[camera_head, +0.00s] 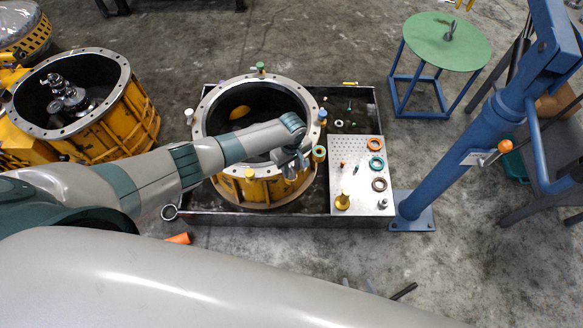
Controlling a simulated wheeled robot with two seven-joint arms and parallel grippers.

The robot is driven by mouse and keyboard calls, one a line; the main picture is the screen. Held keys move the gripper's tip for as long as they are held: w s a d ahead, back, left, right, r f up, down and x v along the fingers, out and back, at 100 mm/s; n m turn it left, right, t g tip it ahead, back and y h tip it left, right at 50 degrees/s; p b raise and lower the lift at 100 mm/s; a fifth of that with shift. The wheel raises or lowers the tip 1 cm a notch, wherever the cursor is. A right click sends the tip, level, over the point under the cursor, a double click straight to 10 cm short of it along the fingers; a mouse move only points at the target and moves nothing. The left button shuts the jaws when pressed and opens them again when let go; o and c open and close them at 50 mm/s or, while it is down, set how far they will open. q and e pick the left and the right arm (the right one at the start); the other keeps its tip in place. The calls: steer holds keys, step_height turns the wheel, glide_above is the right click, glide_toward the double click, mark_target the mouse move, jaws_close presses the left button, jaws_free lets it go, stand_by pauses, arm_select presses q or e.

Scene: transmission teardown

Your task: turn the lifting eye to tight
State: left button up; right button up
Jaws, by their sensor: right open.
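The yellow housing (268,193) with its bare metal flange stands in the dark tray. An orange and olive ring (319,153) shows at the right side of the flange; it may be the lifting eye, but I cannot tell. My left arm reaches across the housing. My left gripper (291,170) points down at the flange's right front, just left of that ring. Its fingers are small and partly hidden by the wrist, so contact or grip cannot be seen. Dark fingertips, apparently of my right gripper (376,287), show low over the floor, apart and away from the housing.
A perforated plate (344,163) with several rings and small parts lies right of the housing. A blue crane post (450,130) stands at the right, a green-topped stool (425,45) behind. A second yellow housing (130,125) is at the left.

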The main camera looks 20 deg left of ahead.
arm_select(q)
jaws_close()
